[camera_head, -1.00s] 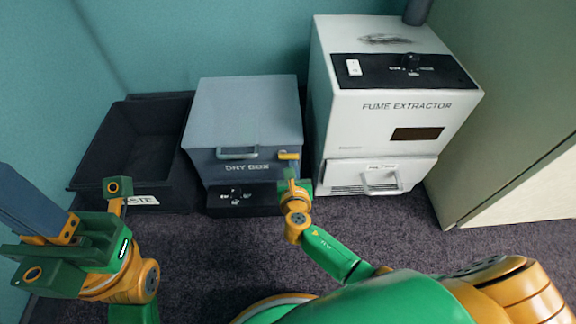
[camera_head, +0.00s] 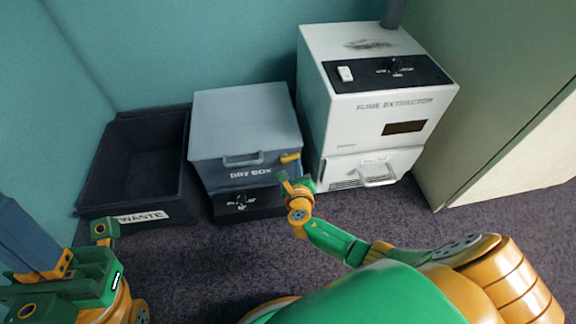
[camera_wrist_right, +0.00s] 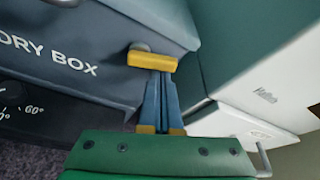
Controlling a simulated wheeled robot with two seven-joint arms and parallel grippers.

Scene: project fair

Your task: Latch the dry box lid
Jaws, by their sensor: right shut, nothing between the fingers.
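The dry box (camera_head: 250,172) is a grey-blue box with its lid (camera_head: 243,115) down and a handle at the lid's front edge. A yellow latch (camera_head: 290,158) lies roughly crosswise at the right of its front; it also shows in the right wrist view (camera_wrist_right: 152,62). My right gripper (camera_head: 284,178) is shut and empty. Its blue fingers (camera_wrist_right: 163,78) end right at the latch, partly covered by it; I cannot tell whether they touch. My left gripper (camera_head: 25,235) is at the lower left, away from the box, its fingertips cut off by the frame.
A black waste bin (camera_head: 150,218) stands close left of the dry box. A white fume extractor (camera_head: 365,130) stands close on its right. A dark control panel (camera_head: 245,204) lies under the dry box front. Carpet is clear in front.

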